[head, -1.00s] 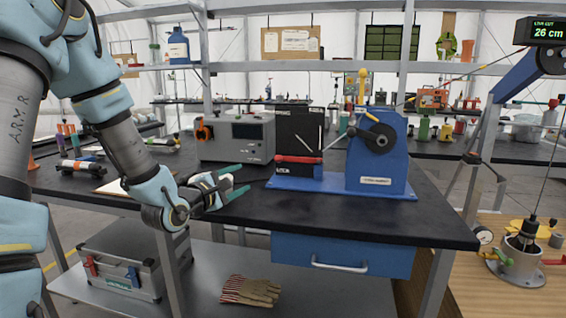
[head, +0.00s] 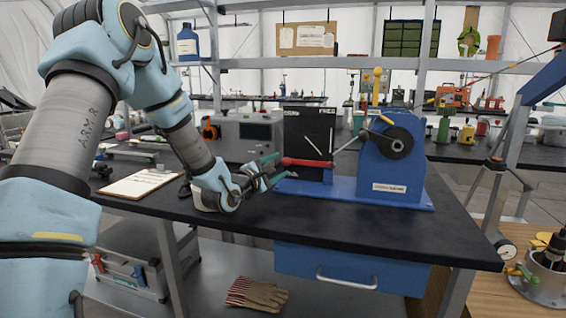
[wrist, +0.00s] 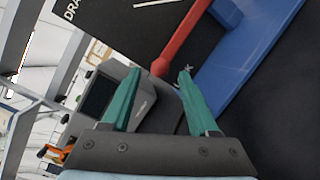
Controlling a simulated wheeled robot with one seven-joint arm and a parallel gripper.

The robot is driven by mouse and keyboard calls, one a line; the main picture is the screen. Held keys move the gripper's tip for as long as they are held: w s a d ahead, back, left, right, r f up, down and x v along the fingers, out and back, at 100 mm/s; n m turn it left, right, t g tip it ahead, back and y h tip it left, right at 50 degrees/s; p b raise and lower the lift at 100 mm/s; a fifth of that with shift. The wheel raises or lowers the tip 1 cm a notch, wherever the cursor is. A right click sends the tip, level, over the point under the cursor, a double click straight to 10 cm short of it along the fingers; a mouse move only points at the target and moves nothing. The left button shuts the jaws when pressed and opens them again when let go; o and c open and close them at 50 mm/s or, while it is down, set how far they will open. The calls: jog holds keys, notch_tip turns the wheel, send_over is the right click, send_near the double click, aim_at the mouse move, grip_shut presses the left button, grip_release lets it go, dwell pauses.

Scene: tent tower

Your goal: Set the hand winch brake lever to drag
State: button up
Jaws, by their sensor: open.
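The blue hand winch (head: 388,170) stands on its blue base plate at the right of the black bench. A black lever plate (head: 309,135) is fixed at its left, with "FREE" at the top; the wrist view shows part of a word, "DRA". The red brake lever (head: 308,162) lies about level across the plate, its end pointing left; it also shows in the wrist view (wrist: 182,38). My gripper (head: 276,169) is open at the lever's left end. In the wrist view, the lever's round end appears between the green fingertips (wrist: 158,76). I cannot tell whether they touch it.
A grey instrument box (head: 240,137) stands behind my gripper. A clipboard (head: 140,183) lies at the left of the bench. The bench's front strip is clear.

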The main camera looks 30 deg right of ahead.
aim_at(285, 162)
jog(key=shift+x, duration=1.5)
grip_shut()
jog(key=shift+r, duration=0.1)
